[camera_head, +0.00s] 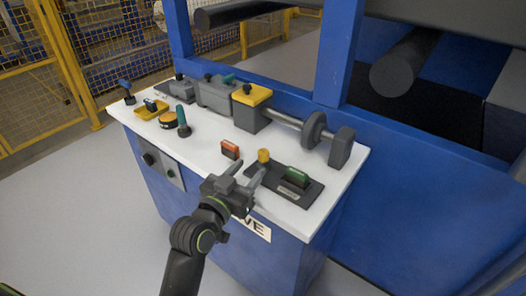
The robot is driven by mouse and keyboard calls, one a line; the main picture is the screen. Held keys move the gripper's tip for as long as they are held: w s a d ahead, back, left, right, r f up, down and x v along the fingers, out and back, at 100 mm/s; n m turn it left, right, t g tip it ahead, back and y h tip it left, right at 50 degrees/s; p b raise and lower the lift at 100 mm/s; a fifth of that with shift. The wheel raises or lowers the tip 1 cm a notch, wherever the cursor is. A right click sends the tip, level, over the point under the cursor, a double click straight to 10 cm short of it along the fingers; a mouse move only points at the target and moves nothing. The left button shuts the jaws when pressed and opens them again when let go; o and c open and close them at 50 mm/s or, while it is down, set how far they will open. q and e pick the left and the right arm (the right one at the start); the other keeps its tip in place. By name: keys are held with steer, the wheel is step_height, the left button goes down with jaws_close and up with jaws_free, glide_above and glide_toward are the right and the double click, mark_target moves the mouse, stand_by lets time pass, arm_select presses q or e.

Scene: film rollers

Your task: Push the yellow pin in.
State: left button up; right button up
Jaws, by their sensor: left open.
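The yellow pin (263,156) stands upright at the left end of a dark plate (312,192) on the white worktop. A green-topped block (296,177) sits on the same plate, to the right of the pin. My left gripper (248,172) is open and empty, at the front left of the plate with its fingers pointing toward the back. The pin is just beyond its fingertips, and they look apart from it. The gripper hides the plate's left front part. My right gripper is not in view.
A small orange block (230,149) stands behind and left of my gripper. A yellow-topped box (251,95) with a grey shaft and discs (314,128) lines the back. Several small tools and holders crowd the left. Blue machine frame posts (338,55) rise behind the worktop.

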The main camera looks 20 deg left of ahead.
mark_target(260, 156)
arm_select(q)
steer(key=w, duration=0.2)
steer(key=w+d, duration=0.1)
steer(key=w, duration=0.5)
steer(key=shift+d, duration=0.3)
